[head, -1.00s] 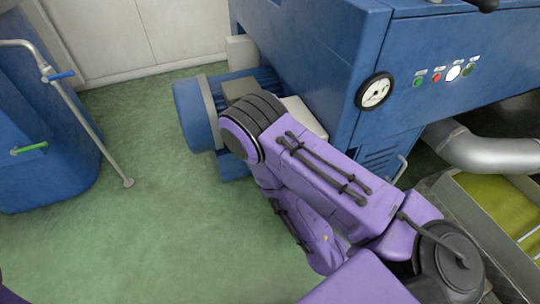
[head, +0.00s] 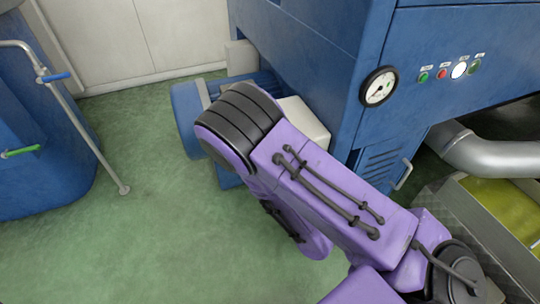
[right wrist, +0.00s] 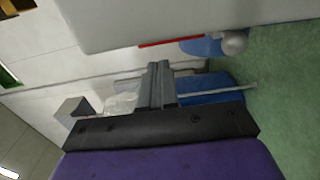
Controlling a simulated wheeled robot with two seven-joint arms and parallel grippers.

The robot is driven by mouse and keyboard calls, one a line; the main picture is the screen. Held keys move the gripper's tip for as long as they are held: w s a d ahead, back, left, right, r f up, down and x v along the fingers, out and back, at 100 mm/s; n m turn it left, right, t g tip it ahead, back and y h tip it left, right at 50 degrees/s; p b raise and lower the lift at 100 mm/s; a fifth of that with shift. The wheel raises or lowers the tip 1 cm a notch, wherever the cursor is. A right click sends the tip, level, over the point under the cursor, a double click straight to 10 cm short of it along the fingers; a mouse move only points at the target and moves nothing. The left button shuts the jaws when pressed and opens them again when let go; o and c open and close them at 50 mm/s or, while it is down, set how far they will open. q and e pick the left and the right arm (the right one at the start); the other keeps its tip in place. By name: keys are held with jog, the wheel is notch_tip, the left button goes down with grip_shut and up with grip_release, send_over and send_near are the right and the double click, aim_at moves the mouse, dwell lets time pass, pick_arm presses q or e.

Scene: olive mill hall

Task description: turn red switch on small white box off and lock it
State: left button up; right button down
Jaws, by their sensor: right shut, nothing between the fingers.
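A small white box (head: 305,122) shows in the head view beside the blue machine, partly covered by my right arm. Its red switch cannot be seen there. My right gripper is hidden behind my own arm in the head view. In the right wrist view my right gripper (right wrist: 155,72) has its two grey fingers together, with nothing between them. A large pale surface (right wrist: 180,18) fills the top of that view, with a thin red strip (right wrist: 170,41) at its lower edge, apart from the fingertips. I cannot tell whether that strip is the switch. My left gripper is not in view.
The blue machine (head: 310,40) carries a round gauge (head: 379,87) and a row of buttons (head: 450,72). A silver pipe (head: 480,152) and a metal trough (head: 470,215) stand at right. A blue tank (head: 45,150) with a pipe stands left. Green floor (head: 150,210) is clear between.

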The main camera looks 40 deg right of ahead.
pick_arm(q)
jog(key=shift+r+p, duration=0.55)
jog(key=shift+p, duration=0.35)
pick_arm(e)
jog(key=x, duration=0.9)
jog(key=shift+w+d, duration=0.15)
